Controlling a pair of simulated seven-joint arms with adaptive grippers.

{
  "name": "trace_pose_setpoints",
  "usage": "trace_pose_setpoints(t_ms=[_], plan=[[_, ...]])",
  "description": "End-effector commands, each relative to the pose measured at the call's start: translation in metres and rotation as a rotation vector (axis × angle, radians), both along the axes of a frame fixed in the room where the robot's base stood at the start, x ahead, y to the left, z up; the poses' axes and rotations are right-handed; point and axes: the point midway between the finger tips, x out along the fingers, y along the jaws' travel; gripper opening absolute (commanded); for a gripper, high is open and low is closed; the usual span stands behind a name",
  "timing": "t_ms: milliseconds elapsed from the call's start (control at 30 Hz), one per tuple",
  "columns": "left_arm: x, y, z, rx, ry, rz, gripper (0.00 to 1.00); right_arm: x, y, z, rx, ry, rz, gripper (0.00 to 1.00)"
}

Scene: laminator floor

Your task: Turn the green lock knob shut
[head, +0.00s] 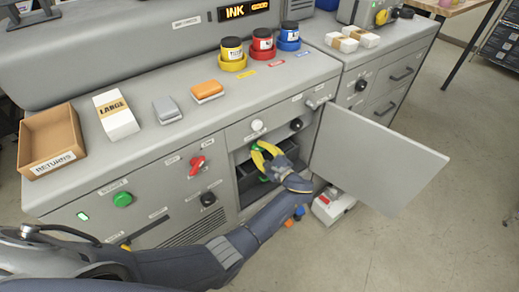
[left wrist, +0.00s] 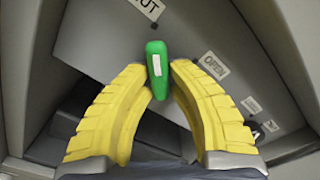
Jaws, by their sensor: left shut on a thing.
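The green lock knob (left wrist: 157,65) is a long bar with a white mark, in the left wrist view. It stands nearly upright in that picture, its upper end toward a partly cut-off label ending in "UT" (left wrist: 148,8). An "OPEN" label (left wrist: 212,65) is to its right. My left gripper (left wrist: 158,82) has its yellow fingers shut on the knob, one on each side. In the head view my left gripper (head: 260,152) is inside the open cabinet bay, and its fingers partly hide the knob. My right gripper is in neither view.
The open cabinet door (head: 375,160) stands out to the right of my left gripper. A red knob (head: 197,165) and a green button (head: 122,200) are on the front panel. Ink jars stand on top.

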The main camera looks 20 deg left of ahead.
Motion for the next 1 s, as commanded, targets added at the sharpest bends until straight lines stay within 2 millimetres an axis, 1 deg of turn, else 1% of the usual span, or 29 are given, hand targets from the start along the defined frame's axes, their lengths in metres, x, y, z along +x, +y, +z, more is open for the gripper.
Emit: trace_pose_setpoints(t_ms=[433,467,600,867,1000], plan=[[0.0005,0.0009,0.0004,-0.004,-0.007,0.001,0.0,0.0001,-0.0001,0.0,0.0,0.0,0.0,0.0],[0.0005,0.0009,0.0004,-0.004,-0.007,0.001,0.24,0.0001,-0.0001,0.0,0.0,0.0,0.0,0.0],[0.0003,0.0007,0.0004,-0.004,-0.006,0.001,0.4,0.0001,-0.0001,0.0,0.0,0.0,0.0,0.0],[0.0001,0.0003,0.0002,-0.002,-0.002,0.0,0.4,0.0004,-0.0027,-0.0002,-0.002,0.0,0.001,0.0],[-0.0001,0.001,0.0003,0.024,0.027,0.001,0.4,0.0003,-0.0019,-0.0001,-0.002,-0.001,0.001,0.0]])
